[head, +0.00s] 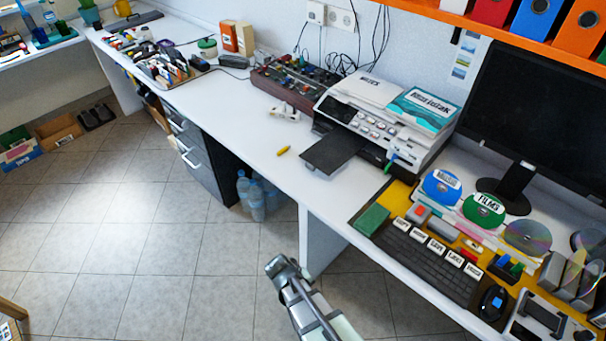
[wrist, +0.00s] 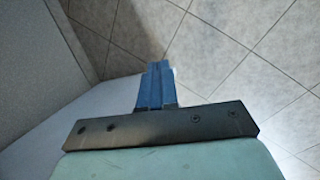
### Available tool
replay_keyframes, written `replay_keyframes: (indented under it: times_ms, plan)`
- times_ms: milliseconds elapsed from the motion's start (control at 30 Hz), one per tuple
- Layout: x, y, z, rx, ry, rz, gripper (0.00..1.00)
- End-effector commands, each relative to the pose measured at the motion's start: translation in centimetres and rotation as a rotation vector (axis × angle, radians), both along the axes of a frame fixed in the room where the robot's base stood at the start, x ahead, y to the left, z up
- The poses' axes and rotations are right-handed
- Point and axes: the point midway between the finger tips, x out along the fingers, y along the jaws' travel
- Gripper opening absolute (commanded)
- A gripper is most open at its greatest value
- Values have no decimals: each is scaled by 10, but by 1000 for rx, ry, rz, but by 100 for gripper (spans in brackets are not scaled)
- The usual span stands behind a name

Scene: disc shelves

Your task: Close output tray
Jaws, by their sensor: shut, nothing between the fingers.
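The printer (head: 375,120) stands on the white desk in the head view. Its dark output tray (head: 328,153) sticks out flat from its front, toward the desk's front edge. In the wrist view, my gripper (wrist: 156,72) has its blue fingers together with nothing between them. It points at the tiled floor. In the head view my arm is at the bottom middle, in front of the desk and well apart from the tray; the fingertips are not clear there. The wrist view shows neither printer nor tray.
A yellow pen (head: 284,150) lies on the desk left of the tray. A control panel (head: 295,80) stands behind, left of the printer. The floor (head: 130,250) before the desk is clear.

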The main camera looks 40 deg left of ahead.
Motion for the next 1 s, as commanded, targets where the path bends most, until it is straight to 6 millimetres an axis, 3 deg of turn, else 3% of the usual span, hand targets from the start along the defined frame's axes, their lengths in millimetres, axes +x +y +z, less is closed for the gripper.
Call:
replay_keyframes:
  times_ms: [33,100,400,700,1000]
  plan:
    - [-4,23,8,1,-38,61,0]
    - [-8,47,22,-4,-93,144,0]
    - [-5,142,95,-99,-383,502,0]
    - [44,192,170,-412,-684,788,0]
    - [64,211,237,-944,-872,1041,0]
